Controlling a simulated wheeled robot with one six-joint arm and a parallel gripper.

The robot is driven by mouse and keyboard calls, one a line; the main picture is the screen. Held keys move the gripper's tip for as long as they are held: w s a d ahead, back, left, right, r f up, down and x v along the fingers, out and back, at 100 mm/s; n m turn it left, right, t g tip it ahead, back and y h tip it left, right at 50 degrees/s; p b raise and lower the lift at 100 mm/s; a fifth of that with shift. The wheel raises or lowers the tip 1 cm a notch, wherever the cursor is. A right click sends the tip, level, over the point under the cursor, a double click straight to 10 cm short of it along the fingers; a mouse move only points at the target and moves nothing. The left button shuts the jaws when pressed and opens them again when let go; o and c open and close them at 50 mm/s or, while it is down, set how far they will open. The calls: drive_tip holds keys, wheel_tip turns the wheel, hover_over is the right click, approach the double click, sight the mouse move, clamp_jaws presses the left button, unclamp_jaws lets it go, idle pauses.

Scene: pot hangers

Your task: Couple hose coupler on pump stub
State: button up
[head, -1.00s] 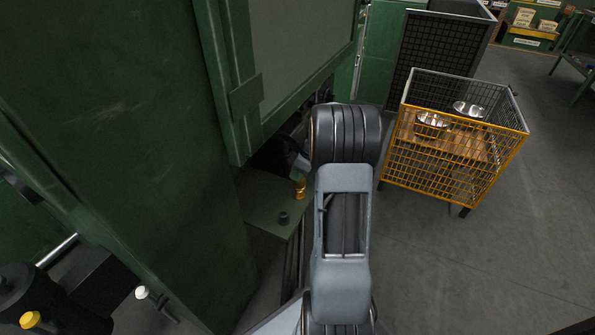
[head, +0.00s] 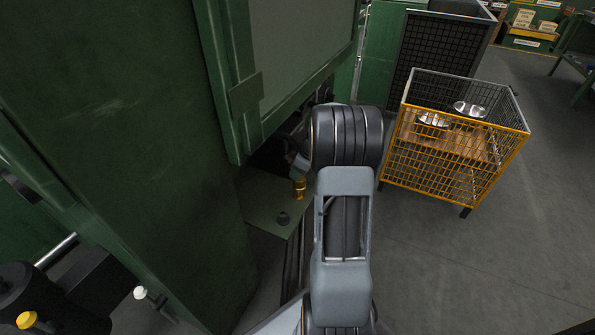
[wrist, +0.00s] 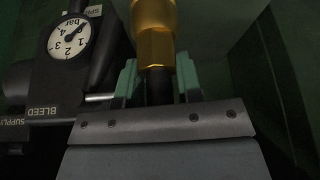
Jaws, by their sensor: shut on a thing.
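In the wrist view, a brass hose coupler (wrist: 154,38) with a black lower part stands between the green fingers of my gripper (wrist: 158,86). The fingers are shut on the black part, and the brass part projects away from me past the top edge. In the head view my gripper is hidden behind my arm and the green cabinet. A small brass fitting (head: 300,188) shows there by the edge of a green shelf; I cannot tell whether it is the same piece. I cannot make out the pump stub in either view.
A black unit with a bar gauge (wrist: 69,38) and BLEED and SUPPLY labels stands close left of my gripper. The green cabinet (head: 130,150) and shelf (head: 265,205) hem in the left. A yellow mesh cage (head: 440,165) stands right. Floor beyond it is clear.

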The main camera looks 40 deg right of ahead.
idle(0.4)
drive_tip(key=shift+m+h, duration=0.3)
drive_tip(key=shift+m, duration=0.4)
drive_tip(key=shift+f+b, duration=2.1)
drive_tip(key=shift+b, duration=0.15)
drive_tip(key=o, duration=1.1)
drive_tip(key=shift+o, duration=0.2)
drive_tip(key=p+v, duration=0.5)
drive_tip(key=v, duration=0.9)
drive_tip(key=shift+p, duration=0.3)
drive_tip(key=shift+s+f, duration=0.1)
drive_tip(key=shift+f, duration=0.05)
